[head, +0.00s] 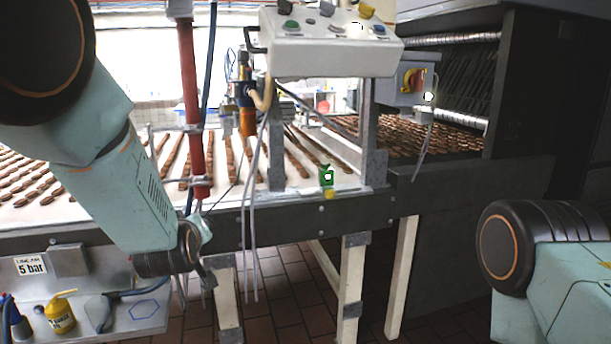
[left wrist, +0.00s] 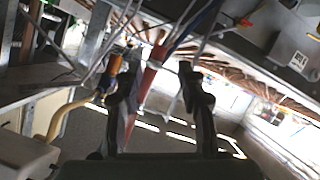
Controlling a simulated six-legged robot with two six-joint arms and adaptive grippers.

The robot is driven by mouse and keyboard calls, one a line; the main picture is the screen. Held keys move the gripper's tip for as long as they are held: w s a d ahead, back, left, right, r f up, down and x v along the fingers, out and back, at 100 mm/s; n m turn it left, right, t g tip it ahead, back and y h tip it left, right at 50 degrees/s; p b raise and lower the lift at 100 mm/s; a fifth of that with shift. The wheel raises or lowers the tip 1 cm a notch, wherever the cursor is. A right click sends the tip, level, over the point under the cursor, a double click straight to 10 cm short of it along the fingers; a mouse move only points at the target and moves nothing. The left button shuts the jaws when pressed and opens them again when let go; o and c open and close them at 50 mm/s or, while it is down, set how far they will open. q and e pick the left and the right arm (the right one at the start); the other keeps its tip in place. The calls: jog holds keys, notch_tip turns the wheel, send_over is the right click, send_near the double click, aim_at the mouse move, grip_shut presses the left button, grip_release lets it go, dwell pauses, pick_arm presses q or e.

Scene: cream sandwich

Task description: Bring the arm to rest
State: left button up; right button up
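My left arm comes in from the left in the head view and hangs down in front of the conveyor's dark side rail. My left gripper (head: 206,272) is below the wrist and partly hidden by it. In the left wrist view the two dark fingers of my left gripper (left wrist: 158,82) stand apart with nothing held between them. A red pole (left wrist: 148,80) shows behind the gap; I cannot tell how far off it is. My right arm shows at the lower right of the head view, and its gripper is out of view.
The conveyor (head: 110,212) carries rows of brown biscuits. A control box (head: 330,45) stands above it, and the red pole (head: 190,110) and hoses hang near my left wrist. A metal shelf (head: 135,312) with a yellow can (head: 60,315) is at lower left. Floor (head: 285,300) shows below.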

pick_arm(q)
jog(key=s+a+f+m+g+h+b, duration=0.1)
jog(key=s+f+m+g, duration=0.2)
jog(key=s+f, duration=0.7)
jog(key=s+f+m+g+b, duration=0.1)
jog(key=s+f+m+g, duration=0.2)
jog(key=s+f, duration=0.7)
jog(key=s+f+g, duration=0.2)
jog(key=s+f, duration=0.4)
jog(key=s, duration=0.3)
jog(key=s+f+g+h+b, duration=0.1)
jog(key=s+f+g, duration=0.2)
jog(key=s, duration=0.6)
jog(key=s+f+m+g+b, duration=0.1)
jog(key=s+f+g, duration=0.1)
jog(key=s+f, duration=0.6)
jog(key=shift+s+d+f+h, duration=0.2)
jog(key=shift+s+f+h, duration=0.1)
jog(key=shift+s, duration=0.15)
